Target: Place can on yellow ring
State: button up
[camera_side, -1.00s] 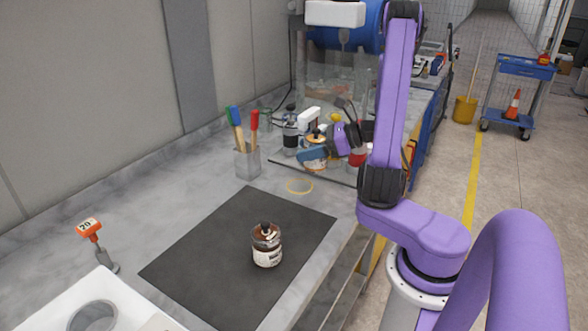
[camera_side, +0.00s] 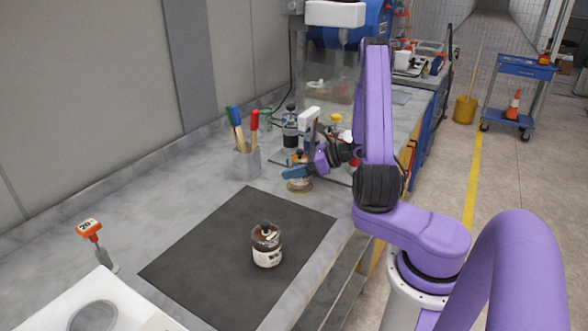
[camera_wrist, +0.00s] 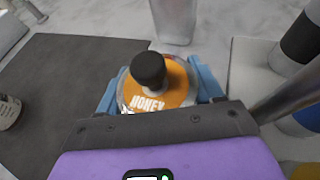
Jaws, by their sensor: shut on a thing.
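The can (camera_side: 300,185) is a jar with an orange lid and a black knob on top. In the wrist view the can (camera_wrist: 172,90) shows "HONEY" on its lid and sits between the blue fingers. My gripper (camera_side: 297,172) is shut on the can and holds it upright. In the wrist view my gripper (camera_wrist: 156,88) has one finger on each side of the lid. The can stands over the spot of the yellow ring on the grey counter and hides most or all of it. I cannot tell whether the can's bottom touches the ring.
A dark mat (camera_side: 205,250) bears another jar (camera_side: 266,246) in front. A cup of brushes (camera_side: 246,160) stands left of my gripper. A dark bottle (camera_side: 290,130) stands behind it. An orange-topped tool (camera_side: 90,232) and a white tray (camera_side: 65,305) are at the front left.

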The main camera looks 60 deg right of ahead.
jog(key=shift+f, duration=0.3)
jog(key=shift+f, duration=0.15)
jog(key=o, duration=1.2)
jog(key=shift+s+d+r, duration=0.1)
jog(key=shift+r, duration=0.15)
jog(key=v, duration=1.1)
jog(key=shift+s, duration=0.35)
